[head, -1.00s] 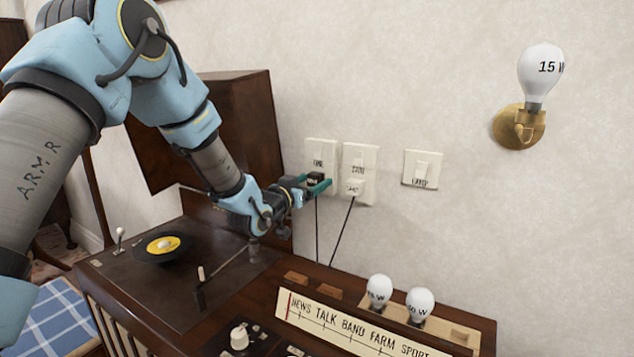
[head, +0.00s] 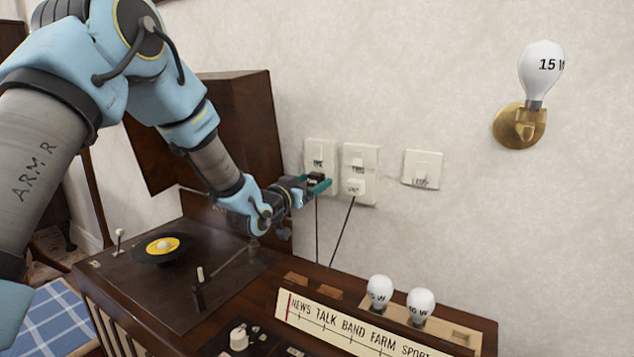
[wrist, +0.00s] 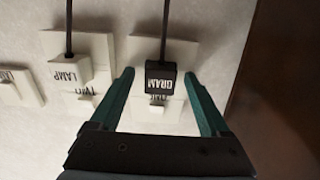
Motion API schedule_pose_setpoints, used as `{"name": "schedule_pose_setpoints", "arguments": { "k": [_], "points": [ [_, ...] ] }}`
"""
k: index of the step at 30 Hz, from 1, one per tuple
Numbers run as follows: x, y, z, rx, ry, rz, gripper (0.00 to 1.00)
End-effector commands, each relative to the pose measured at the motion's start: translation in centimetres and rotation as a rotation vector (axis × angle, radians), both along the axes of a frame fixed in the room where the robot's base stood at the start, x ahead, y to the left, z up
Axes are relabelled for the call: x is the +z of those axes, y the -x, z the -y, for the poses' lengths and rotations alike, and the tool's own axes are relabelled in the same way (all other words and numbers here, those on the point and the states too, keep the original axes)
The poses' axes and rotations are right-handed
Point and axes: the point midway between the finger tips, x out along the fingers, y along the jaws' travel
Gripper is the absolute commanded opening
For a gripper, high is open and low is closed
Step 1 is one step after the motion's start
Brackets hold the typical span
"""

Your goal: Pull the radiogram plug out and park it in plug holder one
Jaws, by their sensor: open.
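The black plug marked GRAM (wrist: 161,78) is in the left wall socket plate (wrist: 190,50), its dark cord attached. It also shows in the head view (head: 315,181), partly hidden by my gripper. My gripper (head: 321,183) is open. In the wrist view its two green fingers (wrist: 158,84) stand on either side of the plug, with visible gaps. Two small wooden blocks (head: 297,279) (head: 328,292) sit on the radiogram top (head: 270,297); I cannot read any holder label on them.
A white plug marked LAMP (wrist: 68,70) is in the neighbouring socket, close beside my fingers. Its cord and the black plug's cord hang to the radiogram. Two bulbs (head: 380,290) (head: 420,303) stand in a wooden rack. A raised lid (head: 235,125) is behind my arm.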

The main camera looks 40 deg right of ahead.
Motion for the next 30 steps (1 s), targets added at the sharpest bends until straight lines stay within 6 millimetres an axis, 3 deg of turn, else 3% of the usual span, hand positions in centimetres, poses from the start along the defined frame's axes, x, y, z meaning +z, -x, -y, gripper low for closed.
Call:
{"name": "schedule_pose_setpoints", "arguments": {
  "k": [3,24,30],
  "points": [
    [0.01,0.0,0.0,0.0,0.0,0.0,0.8],
    [-0.01,-0.01,0.0,0.0,-0.001,0.0,0.01],
    [-0.01,-0.01,0.0,0.0,-0.001,0.0,0.0]
  ]
}}
